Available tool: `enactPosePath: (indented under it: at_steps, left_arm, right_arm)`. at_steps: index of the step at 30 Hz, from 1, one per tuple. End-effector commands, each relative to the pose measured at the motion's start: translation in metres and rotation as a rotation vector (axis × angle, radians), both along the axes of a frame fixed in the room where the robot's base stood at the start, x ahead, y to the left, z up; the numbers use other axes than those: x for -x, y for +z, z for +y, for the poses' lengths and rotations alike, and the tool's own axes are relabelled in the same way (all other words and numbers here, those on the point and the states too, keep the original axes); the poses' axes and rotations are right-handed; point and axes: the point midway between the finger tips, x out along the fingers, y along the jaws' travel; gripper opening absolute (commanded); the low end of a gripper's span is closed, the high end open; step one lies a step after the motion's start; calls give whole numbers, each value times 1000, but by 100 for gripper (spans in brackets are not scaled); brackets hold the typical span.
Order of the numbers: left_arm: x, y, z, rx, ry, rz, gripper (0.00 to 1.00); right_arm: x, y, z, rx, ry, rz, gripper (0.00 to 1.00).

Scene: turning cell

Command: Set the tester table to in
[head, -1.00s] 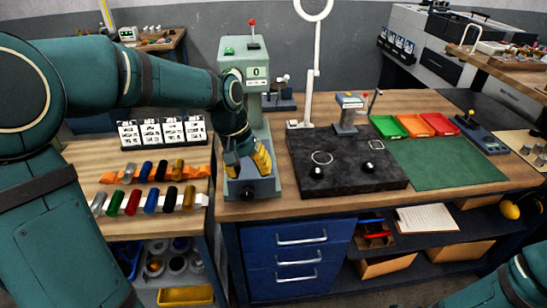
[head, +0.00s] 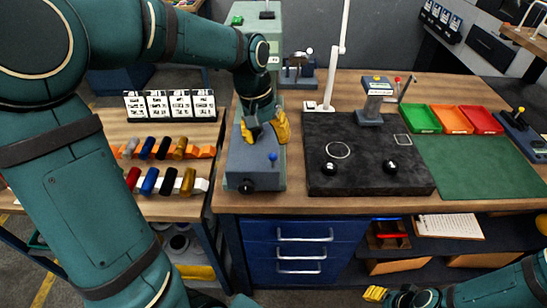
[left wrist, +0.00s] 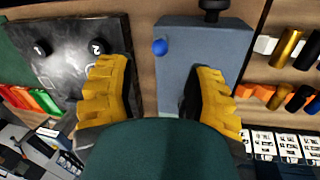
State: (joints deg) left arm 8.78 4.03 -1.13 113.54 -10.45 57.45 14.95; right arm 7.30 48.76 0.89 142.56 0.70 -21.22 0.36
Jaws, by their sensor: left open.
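The tester (head: 244,50) is a pale green machine at the back left of the bench, partly hidden behind my left arm. Its grey-blue base (head: 255,165) reaches toward the front edge, with a black knob (head: 246,187) on its front and a small blue ball (head: 272,156) on top. My left gripper (head: 265,132) hangs open over the base, behind the blue ball. In the left wrist view the base (left wrist: 205,50) and blue ball (left wrist: 160,46) show beyond the open yellow fingers (left wrist: 158,92), with nothing between them. My right gripper (head: 388,296) is low at the bottom edge, partly cut off.
A dark stone plate (head: 365,175) with two black knobs lies right of the base. Green, orange and red trays (head: 453,119) and a green mat (head: 475,165) lie farther right. Coloured cylinders on racks (head: 165,180) stand on the left table. Blue drawers (head: 303,250) are below.

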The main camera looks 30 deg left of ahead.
Motion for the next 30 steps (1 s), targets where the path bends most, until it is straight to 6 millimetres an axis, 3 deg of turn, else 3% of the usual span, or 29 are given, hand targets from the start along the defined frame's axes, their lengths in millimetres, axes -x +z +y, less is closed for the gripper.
enactPosePath:
  at_steps: [3,9,15,24,25,29,30]
  left_arm:
    - [-1,-25,-4,0,-1,4,52]
    - [-3,-54,-10,1,0,2,52]
    - [-4,-66,-12,1,0,0,52]
    - [-4,-67,-12,1,0,-1,52]
    - [-4,-67,-12,1,0,-1,47]
    - [-4,-67,-12,1,0,-1,2]
    - [-4,-67,-12,1,0,-1,0]
  right_arm:
    - [2,-5,0,0,2,3,47]
    - [3,-10,1,-2,6,7,47]
    - [4,-12,1,-2,7,9,47]
    - [4,-12,1,-2,8,9,47]
    - [4,-12,1,-2,7,9,47]
    - [4,-12,1,-2,7,9,47]
    - [4,-12,1,-2,7,9,47]
